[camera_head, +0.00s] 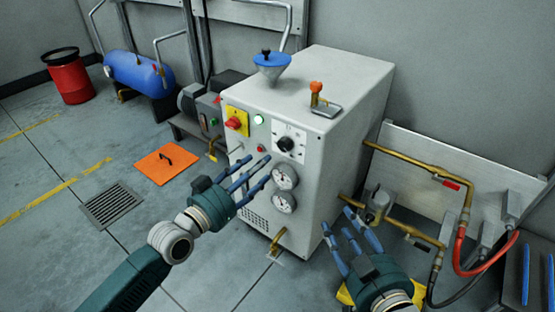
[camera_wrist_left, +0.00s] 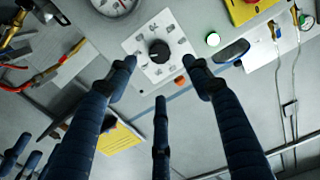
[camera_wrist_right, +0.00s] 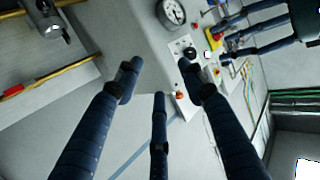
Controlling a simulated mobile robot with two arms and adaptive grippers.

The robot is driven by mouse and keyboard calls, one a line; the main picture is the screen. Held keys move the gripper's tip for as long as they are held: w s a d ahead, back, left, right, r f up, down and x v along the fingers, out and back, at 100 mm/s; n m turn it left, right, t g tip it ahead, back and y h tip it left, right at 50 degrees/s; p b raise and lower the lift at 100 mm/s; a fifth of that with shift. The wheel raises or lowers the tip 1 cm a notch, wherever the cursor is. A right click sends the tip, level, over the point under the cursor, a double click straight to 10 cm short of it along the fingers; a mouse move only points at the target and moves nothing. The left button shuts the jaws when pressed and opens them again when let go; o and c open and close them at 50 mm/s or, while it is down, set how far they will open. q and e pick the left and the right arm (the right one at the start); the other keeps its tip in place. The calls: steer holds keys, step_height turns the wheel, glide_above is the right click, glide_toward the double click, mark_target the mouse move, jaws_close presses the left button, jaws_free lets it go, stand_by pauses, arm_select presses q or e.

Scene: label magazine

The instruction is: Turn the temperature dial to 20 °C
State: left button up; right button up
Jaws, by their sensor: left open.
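The temperature dial (camera_head: 286,143) is a black round knob on a white marked plate, on the front of a light grey cabinet (camera_head: 345,95). In the left wrist view the dial knob (camera_wrist_left: 158,52) shows beyond and between my spread fingers; its markings are too small to read. My left gripper (camera_head: 257,172) is open and empty in front of the panel, below and left of the dial, apart from it. My right gripper (camera_head: 346,220) is open and empty, low at the cabinet's right side. The dial also shows in the right wrist view (camera_wrist_right: 190,53).
Beside the dial are a red switch on a yellow plate (camera_head: 236,121), a lit green lamp (camera_head: 259,119) and a small red button (camera_head: 260,149). Two gauges (camera_head: 285,177) sit below the dial. Brass pipes (camera_head: 420,163) run right of the cabinet. Floor at the left is mostly clear.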

mark_target(282, 146)
arm_select(q)
steer(key=b+x, duration=0.1)
steer(key=x, duration=0.4)
steer(key=shift+w+d+r, duration=0.1)
steer(key=shift+w+d, duration=0.15)
steer(key=b+x, duration=0.1)
steer(key=x, duration=0.3)
steer(key=shift+w+d, duration=0.1)
steer(key=shift+w, duration=0.15)
steer(key=shift+w+d, duration=0.2)
arm_select(e)
step_height(282, 146, up, 15)
steer(key=a+t+y, duration=0.1)
steer(key=t+y, duration=0.1)
steer(key=t, duration=0.5)
steer(key=shift+s+a+y, duration=0.25)
steer(key=shift+a+y, duration=0.1)
steer(key=shift+y, duration=0.05)
steer(key=shift+f, duration=0.1)
arm_select(q)
steer(key=c, duration=1.1)
